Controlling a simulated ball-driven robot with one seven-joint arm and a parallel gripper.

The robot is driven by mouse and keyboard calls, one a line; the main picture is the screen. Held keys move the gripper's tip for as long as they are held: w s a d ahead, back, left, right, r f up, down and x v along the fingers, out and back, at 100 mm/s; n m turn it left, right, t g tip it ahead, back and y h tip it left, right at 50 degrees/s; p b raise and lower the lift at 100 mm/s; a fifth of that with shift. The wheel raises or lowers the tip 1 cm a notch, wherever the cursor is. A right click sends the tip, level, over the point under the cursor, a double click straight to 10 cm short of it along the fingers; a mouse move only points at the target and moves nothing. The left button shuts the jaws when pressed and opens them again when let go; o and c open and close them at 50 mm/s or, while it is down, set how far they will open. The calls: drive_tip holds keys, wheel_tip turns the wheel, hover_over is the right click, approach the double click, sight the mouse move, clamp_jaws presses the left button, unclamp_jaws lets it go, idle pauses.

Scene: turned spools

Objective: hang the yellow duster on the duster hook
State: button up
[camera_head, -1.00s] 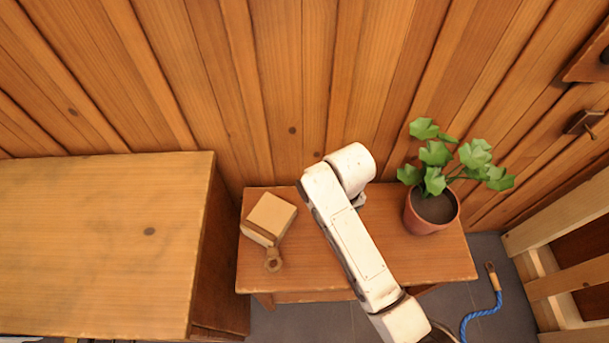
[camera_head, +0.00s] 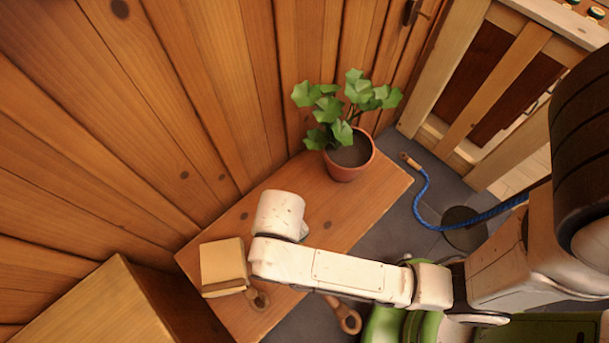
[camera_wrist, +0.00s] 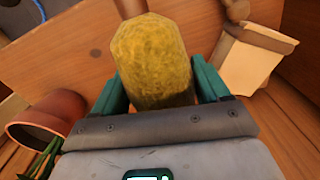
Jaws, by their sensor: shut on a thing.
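The yellow duster (camera_wrist: 153,60) has a fuzzy yellow head and a brown handle leading off the top of the wrist view. My gripper (camera_wrist: 159,84) is shut on its head, with one teal finger on each side. In the head view my arm hides the gripper and the duster's head; a wooden handle with a ring end (camera_head: 348,318) shows below the arm and looks like the duster's. A dark hook-like fitting (camera_head: 412,12) is on the plank wall at the top edge; I cannot tell whether it is the duster hook.
A tan block-shaped brush (camera_head: 223,267) with a ringed handle lies on the wooden bench (camera_head: 335,205), left of my arm. A potted plant (camera_head: 348,160) stands at the bench's far end. A blue rope (camera_head: 424,205) lies on the floor by a slatted wooden gate (camera_head: 492,80).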

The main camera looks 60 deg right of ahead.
drive_tip(key=shift+w, duration=0.1)
idle(0.3)
drive_tip(key=w+d+f, duration=0.1)
drive_tip(key=w+f, duration=0.1)
drive_tip(key=w, duration=0.2)
drive_tip(key=w+d+f, duration=0.1)
drive_tip(key=w+f, duration=0.2)
drive_tip(key=w+d+f, duration=0.2)
drive_tip(key=w+f, duration=0.1)
drive_tip(key=w, duration=0.1)
drive_tip(key=shift+w, duration=0.3)
drive_tip(key=f, duration=0.1)
drive_tip(key=w+f, duration=0.1)
drive_tip(key=shift+w+d+f+b, duration=0.25)
drive_tip(key=shift+w+f+b, duration=0.05)
drive_tip(key=shift+f+b, duration=0.1)
drive_tip(key=shift+f+p, duration=0.3)
drive_tip(key=shift+f, duration=0.6)
drive_tip(key=shift+f, duration=0.15)
drive_tip(key=o, duration=1.2)
